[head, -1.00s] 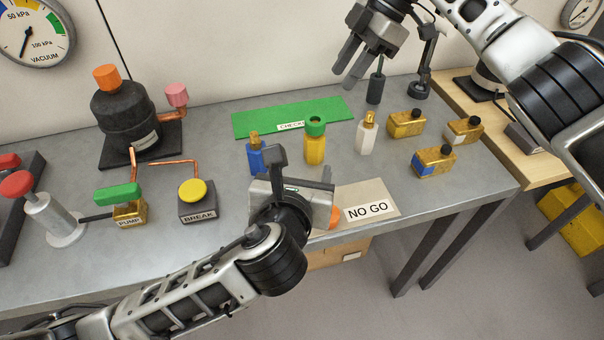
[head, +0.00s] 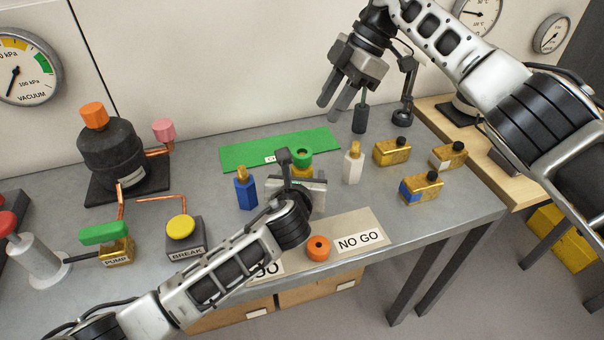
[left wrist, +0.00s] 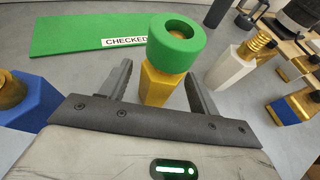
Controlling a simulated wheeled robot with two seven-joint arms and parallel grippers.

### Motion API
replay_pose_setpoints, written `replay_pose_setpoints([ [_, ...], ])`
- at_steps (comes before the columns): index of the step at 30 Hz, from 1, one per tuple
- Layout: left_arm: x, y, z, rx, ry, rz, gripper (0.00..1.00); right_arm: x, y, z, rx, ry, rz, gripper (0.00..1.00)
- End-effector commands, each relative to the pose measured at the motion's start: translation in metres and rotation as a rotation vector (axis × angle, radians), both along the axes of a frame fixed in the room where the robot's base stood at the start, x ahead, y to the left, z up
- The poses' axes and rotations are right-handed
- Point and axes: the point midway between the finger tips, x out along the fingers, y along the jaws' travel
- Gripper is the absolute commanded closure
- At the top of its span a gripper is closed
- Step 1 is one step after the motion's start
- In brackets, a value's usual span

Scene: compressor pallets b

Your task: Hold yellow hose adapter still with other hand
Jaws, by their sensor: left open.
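The yellow hose adapter (left wrist: 156,86) stands upright with a green ring-shaped cap (left wrist: 177,40) on top. In the head view the green cap (head: 302,157) shows, while most of the adapter's yellow body (head: 303,171) is hidden behind my left gripper. My left gripper (head: 299,172) is open, low over the table. In the left wrist view its fingers lie to either side of the adapter's yellow body, with gaps visible. My right gripper (head: 335,103) is raised above the back of the table; its two fingers are apart and nothing shows between them.
A blue adapter (head: 246,193) stands left of the yellow one, a white adapter (head: 352,167) right. Several gold blocks (head: 392,152) stand farther right. A green CHECKED mat (head: 240,155) lies behind. An orange ring (head: 318,248) lies on the GO/NO GO mat (head: 350,222) in front.

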Motion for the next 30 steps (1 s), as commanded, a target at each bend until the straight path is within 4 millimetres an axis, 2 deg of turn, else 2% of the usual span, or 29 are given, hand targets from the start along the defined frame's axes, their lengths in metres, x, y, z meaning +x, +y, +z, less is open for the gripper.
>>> replay_pose_setpoints([
  [4,0.0081,-0.0015,-0.0032,-0.001,0.0,-0.001,0.38,0.0,0.0001,0.0,0.0,0.0,0.0,0.64],
  [13,0.0095,-0.0015,-0.004,-0.001,0.0,-0.001,0.38,0.0,0.0001,0.0,0.0,0.0,0.0,0.64],
  [18,0.0094,-0.0014,-0.0039,-0.001,0.0,-0.001,0.86,0.0,0.0001,0.0,0.0,0.0,0.0,0.64],
  [19,0.0093,-0.0014,-0.0039,-0.001,0.0,-0.001,0.9,0.0,0.0001,0.0,0.0,0.0,0.0,0.64],
  [30,0.0092,-0.0014,-0.004,0.0,0.0,-0.001,0.9,0.0,0.0,0.0,0.0,0.0,0.0,0.64],
])
